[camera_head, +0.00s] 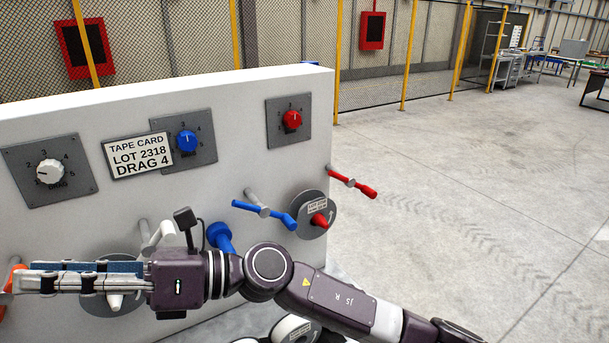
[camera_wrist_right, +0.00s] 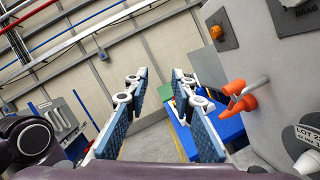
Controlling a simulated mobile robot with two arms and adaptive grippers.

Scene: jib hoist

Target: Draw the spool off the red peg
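The grey spool (camera_head: 302,222) with a small lot label sits on the red peg (camera_head: 320,219) at the right end of the white panel. A red turn bar (camera_head: 351,182) on a grey stub stands above and right of it. My right gripper (camera_head: 22,281) is far left of that spool, in front of the panel's lower left part. In the right wrist view its fingers (camera_wrist_right: 160,82) are spread with nothing between them. My left gripper is not in view.
The panel (camera_head: 230,110) carries white, blue and red dials and a tape card (camera_head: 138,156) reading LOT 2318, DRAG 4. A blue peg (camera_head: 220,238) and blue bar (camera_head: 264,213) stand left of the spool.

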